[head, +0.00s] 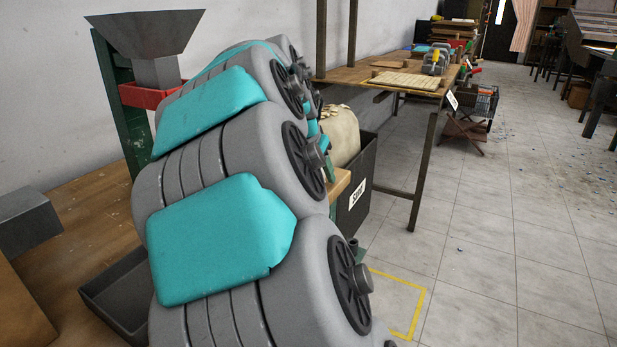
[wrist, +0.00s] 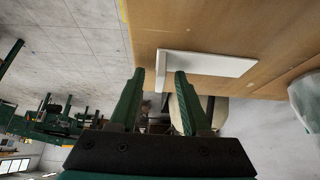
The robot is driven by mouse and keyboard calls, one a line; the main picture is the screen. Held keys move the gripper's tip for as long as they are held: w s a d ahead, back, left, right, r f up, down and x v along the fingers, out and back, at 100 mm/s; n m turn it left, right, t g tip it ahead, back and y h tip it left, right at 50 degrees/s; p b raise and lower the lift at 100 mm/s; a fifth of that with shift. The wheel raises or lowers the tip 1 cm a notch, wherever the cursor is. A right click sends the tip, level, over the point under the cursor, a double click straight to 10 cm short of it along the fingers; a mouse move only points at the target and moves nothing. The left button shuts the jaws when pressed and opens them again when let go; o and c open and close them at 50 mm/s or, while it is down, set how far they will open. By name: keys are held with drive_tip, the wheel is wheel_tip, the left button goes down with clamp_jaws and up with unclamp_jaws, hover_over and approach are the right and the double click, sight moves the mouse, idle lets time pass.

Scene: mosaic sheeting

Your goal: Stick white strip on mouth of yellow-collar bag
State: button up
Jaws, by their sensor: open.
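My gripper (wrist: 156,88) is open in the wrist view, with its two green fingers apart and nothing between them. Just beyond the fingertips a flat white piece (wrist: 215,64) with a short upright part lies against a wooden surface; I cannot tell whether it is the white strip. A cream bag (head: 343,134) stands in a dark bin in the head view, its mouth bunched. A pale rounded shape (wrist: 181,118), perhaps the same bag, shows behind the fingers. No yellow collar can be made out. My arm hides much of the near bench in the head view.
The dark bin (head: 357,192) carries a white label and stands beside the near bench (head: 85,222). A grey hopper (head: 150,35) and a dark tray (head: 113,290) are at left. A farther table (head: 348,76) holds several items. Tiled floor (head: 500,230) is open at right.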

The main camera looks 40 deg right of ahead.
clamp_jaws()
idle(0.3)
idle(1.1)
